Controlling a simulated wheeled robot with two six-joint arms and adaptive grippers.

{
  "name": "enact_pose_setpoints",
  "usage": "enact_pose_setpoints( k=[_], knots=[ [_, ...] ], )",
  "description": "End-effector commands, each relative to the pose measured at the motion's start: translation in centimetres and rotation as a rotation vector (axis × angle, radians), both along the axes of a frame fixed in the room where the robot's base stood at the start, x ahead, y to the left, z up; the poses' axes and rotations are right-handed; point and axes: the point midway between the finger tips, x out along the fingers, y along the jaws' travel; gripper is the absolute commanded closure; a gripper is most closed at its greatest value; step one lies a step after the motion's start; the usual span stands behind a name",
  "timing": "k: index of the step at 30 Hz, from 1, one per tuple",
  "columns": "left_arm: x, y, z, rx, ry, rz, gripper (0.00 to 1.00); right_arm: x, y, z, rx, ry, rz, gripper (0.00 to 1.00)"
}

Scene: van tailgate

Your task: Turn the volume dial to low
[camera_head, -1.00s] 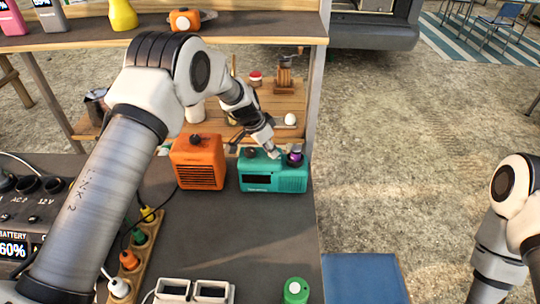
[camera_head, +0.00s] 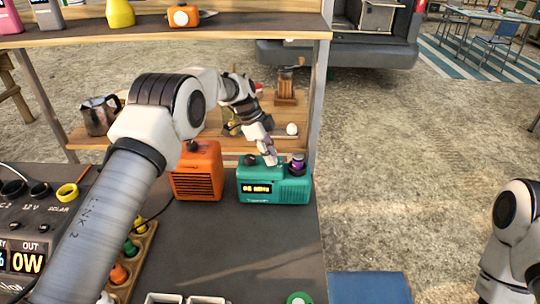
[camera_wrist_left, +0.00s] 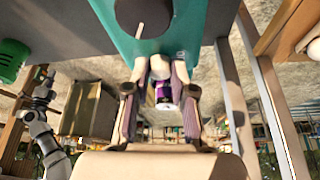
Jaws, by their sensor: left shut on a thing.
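The teal radio (camera_head: 275,190) stands on the dark table; its small display (camera_head: 257,189) is lit in yellow. My left gripper (camera_head: 271,161) reaches down to its top, fingers shut on what looks like the volume dial, which the fingertips largely hide. A dark knob (camera_head: 250,160) is left of them and a purple piece with a dark top (camera_head: 298,164) right of them. In the left wrist view, the gripper (camera_wrist_left: 160,68) is over the teal top (camera_wrist_left: 180,30), near a black disc (camera_wrist_left: 143,10) with a white mark.
An orange box (camera_head: 197,172) with a slatted front stands close left of the radio. A wooden shelf (camera_head: 290,146) with a grinder (camera_head: 286,88) is behind. A power station (camera_head: 25,235) is at left.

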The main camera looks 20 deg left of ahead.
Motion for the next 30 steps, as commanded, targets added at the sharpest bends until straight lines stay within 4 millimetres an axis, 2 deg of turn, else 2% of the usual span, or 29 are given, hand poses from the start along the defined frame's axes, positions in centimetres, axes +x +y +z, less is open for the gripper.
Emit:
enact_pose_setpoints(
  k=[1, 19, 20, 21, 30],
  knots=[
    [-0.22, -0.03, -0.57, 0.001, 0.010, -0.017, 1.00, 0.00, 0.00, -0.06, 0.000, 0.000, 0.000, 1.00],
    [-0.22, -0.03, -0.60, 0.001, 0.011, -0.060, 1.00, 0.00, 0.00, -0.06, 0.000, 0.000, 0.000, 1.00],
    [-0.22, -0.03, -0.60, 0.001, 0.011, -0.060, 0.65, 0.00, 0.00, -0.06, 0.000, 0.000, 0.000, 1.00],
    [-0.20, -0.03, -0.58, 0.001, 0.010, -0.059, 0.51, 0.00, 0.00, -0.05, 0.000, 0.000, 0.000, 1.00],
    [-0.04, 0.01, -0.19, 0.001, 0.004, -0.058, 0.50, -0.01, 0.00, 0.00, 0.000, 0.000, 0.000, 1.00]
  ],
)
